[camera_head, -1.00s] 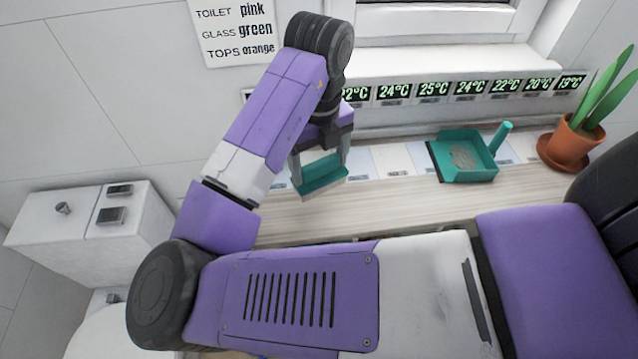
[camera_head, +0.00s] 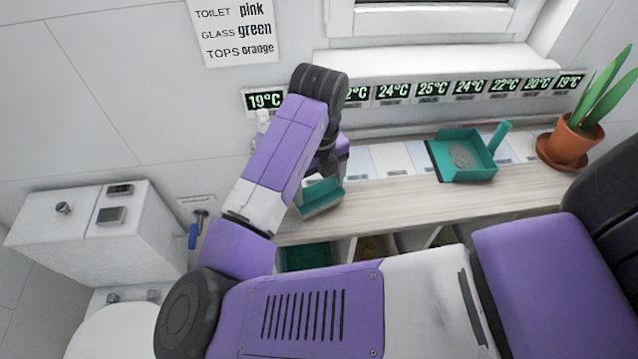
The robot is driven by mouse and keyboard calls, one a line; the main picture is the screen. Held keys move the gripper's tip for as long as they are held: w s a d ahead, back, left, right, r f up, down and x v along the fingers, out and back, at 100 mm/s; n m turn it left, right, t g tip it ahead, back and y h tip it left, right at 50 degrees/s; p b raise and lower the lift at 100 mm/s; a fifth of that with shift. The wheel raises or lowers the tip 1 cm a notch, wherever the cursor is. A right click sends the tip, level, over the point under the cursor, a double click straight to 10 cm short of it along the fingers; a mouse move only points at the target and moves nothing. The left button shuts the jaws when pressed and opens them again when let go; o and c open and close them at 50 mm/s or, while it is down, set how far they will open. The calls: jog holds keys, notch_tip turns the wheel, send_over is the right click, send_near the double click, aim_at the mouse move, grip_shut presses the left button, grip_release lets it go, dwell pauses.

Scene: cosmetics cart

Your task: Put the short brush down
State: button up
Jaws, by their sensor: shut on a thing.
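The short brush (camera_head: 321,198) is a teal block-shaped piece at the left end of the wooden shelf top (camera_head: 400,199). My gripper (camera_head: 322,178) is shut on it from above, and my purple forearm hides part of the jaws and the brush's left side. The brush is at or just above the shelf's front edge; I cannot tell whether it touches the wood. A teal dustpan (camera_head: 478,172) with grey dust in it rests farther right on the shelf.
A potted plant (camera_head: 570,145) stands at the shelf's right end. Pale label cards (camera_head: 393,158) and temperature displays (camera_head: 433,91) line the back. Open compartments lie under the shelf, one with a teal item (camera_head: 307,257). A toilet cistern (camera_head: 112,228) stands left.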

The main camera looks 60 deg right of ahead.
aim_at(319, 184)
jog(key=o, duration=1.1)
jog(key=shift+f, duration=0.1)
notch_tip(319, 184, up, 12)
jog(key=shift+r, duration=0.2)
